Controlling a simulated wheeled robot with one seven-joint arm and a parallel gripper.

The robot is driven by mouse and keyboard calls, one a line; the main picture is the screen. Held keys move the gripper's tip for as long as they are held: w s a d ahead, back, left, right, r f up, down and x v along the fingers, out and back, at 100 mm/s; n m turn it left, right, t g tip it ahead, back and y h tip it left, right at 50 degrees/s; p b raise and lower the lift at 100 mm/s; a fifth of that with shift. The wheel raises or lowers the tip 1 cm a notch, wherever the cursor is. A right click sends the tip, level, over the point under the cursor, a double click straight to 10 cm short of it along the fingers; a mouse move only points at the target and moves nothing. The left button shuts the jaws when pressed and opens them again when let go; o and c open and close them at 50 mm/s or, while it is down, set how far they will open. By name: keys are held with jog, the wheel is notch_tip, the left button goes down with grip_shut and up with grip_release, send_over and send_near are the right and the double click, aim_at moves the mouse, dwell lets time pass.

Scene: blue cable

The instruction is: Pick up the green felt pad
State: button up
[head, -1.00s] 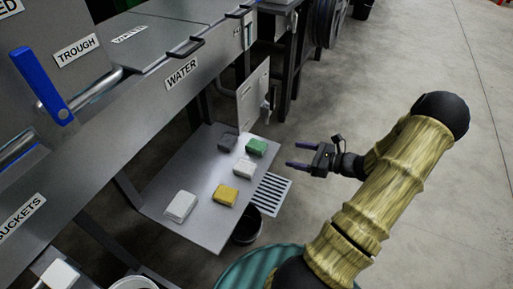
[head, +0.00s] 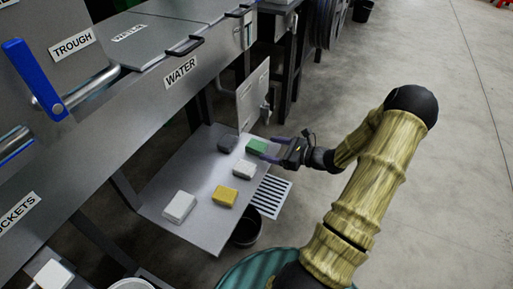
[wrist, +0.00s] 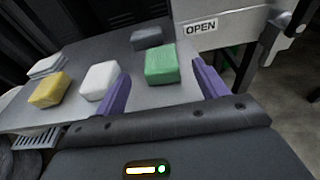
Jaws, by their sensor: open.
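The green felt pad (head: 257,146) is a small green block on the far right part of a grey metal shelf. In the wrist view the green pad (wrist: 162,64) lies ahead of my gripper, between the lines of the two purple fingers and nearer the right one. My gripper (head: 271,149) is open and comes in from the right, its fingertips at the pad's right side. In the wrist view the open fingers (wrist: 160,88) hold nothing. I cannot tell whether a finger touches the pad.
On the shelf (head: 165,190) lie a dark grey block (head: 227,143), a white block (head: 243,169), a yellow block (head: 224,196) and another white block (head: 179,206). A hanging panel (head: 253,97) stands close behind the green pad. A slotted grate (head: 271,196) is beside the shelf.

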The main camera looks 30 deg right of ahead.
aim_at(259, 145)
jog(key=x, duration=0.4)
jog(key=shift+w+r+b, duration=0.1)
jog(key=shift+r+b, duration=0.1)
jog(key=shift+b, duration=0.15)
jog(key=c, duration=1.1)
